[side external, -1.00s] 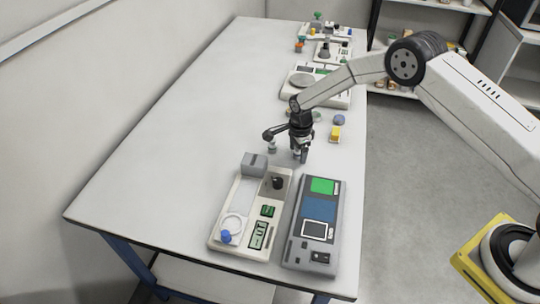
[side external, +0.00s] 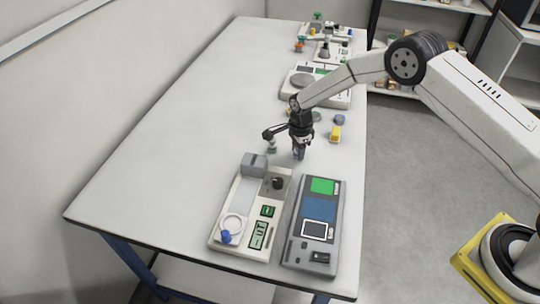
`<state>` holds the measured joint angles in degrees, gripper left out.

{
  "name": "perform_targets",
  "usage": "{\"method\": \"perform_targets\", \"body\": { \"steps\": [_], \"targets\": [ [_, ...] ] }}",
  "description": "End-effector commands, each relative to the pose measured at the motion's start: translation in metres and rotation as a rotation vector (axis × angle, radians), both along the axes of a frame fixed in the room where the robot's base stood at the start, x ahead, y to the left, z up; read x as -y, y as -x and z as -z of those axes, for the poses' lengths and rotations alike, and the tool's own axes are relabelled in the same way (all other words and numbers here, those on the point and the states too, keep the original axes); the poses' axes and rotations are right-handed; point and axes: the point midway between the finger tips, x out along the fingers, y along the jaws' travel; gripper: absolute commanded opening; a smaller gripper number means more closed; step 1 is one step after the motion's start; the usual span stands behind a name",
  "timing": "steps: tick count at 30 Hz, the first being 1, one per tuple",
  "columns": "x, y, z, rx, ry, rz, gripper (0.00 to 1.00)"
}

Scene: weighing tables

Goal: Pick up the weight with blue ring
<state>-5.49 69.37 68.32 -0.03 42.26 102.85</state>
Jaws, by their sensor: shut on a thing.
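My gripper (side external: 300,151) points down just above the white table, behind the grey device with the colour panels. It is shut on a small piece with a bluish tint, which looks like the weight with the blue ring (side external: 298,154). The fingers hide most of it, and the ring is too small to make out clearly. I cannot tell whether its base touches the table. A small grey weight (side external: 272,146) stands on the table just left of my gripper.
A white scale (side external: 225,215) with a blue knob and a grey device (side external: 302,250) with green and blue panels lie in front. A yellow item (side external: 335,133) and a blue-grey round item (side external: 339,119) sit to the right. More scales (side external: 318,97) stand behind. The table's left side is clear.

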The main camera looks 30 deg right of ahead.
Motion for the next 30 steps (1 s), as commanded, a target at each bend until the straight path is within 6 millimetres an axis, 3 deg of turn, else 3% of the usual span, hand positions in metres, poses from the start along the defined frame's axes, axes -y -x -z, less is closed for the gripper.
{"method": "perform_targets", "body": {
  "steps": [11,30],
  "targets": [
    [0.0,-0.001,-0.032,0.003,-0.001,0.0,0.0],
    [0.005,0.06,-0.095,-0.001,0.0,0.0,0.0]
  ]
}}
